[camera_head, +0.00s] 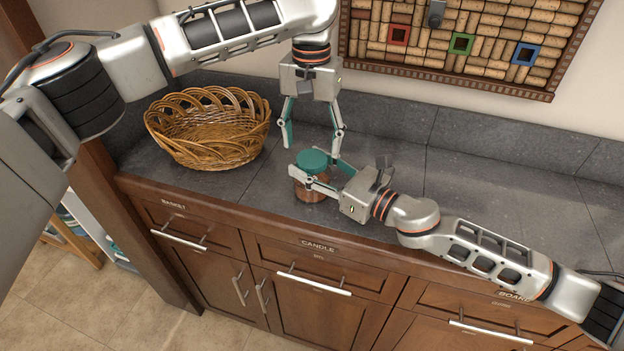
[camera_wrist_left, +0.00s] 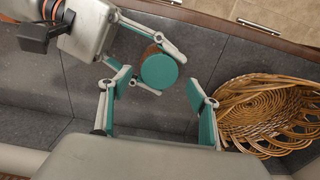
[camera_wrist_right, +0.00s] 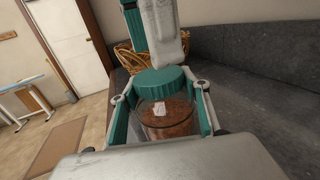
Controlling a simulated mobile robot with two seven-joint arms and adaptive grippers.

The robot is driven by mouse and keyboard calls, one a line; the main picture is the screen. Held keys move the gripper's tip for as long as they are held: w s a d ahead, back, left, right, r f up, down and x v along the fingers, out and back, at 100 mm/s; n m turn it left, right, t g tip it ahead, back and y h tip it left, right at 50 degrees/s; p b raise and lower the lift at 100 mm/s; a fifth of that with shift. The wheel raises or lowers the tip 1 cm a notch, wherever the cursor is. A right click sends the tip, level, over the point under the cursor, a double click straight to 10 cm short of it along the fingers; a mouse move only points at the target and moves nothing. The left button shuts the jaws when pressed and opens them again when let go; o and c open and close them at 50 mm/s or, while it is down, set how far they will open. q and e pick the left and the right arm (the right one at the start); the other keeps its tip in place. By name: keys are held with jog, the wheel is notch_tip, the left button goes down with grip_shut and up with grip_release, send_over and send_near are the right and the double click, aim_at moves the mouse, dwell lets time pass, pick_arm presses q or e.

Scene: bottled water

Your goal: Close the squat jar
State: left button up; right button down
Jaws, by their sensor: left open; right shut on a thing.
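The squat jar (camera_head: 311,192) stands upright on the dark counter, clear with brown contents in the right wrist view (camera_wrist_right: 170,122). A teal lid (camera_head: 311,159) rests on top of its mouth, also visible in the right wrist view (camera_wrist_right: 164,80) and left wrist view (camera_wrist_left: 159,71). I cannot tell whether it is fully seated. My right gripper (camera_head: 314,178) is shut on the jar, its fingers on either side. My left gripper (camera_head: 312,148) points down, open and empty, above and slightly behind the lid, its fingers apart from it.
A wicker basket (camera_head: 208,128) stands on the counter to the left. The dark stone counter (camera_head: 480,195) is clear to the right. A cork board (camera_head: 470,40) hangs on the wall behind. Drawers with labels and handles are below the counter's front edge.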

aim_at(313, 159)
pick_arm(q)
jog(key=shift+f, duration=1.85)
jog(key=shift+c, duration=0.4)
jog(key=c, duration=1.1)
jog(key=m, duration=0.5)
jog(key=shift+o, duration=0.3)
jog(key=m, duration=0.3)
jog(key=shift+d+m, duration=0.1)
jog(key=shift+m, duration=0.3)
jog(key=shift+s+d, duration=0.1)
jog(key=o, duration=1.2)
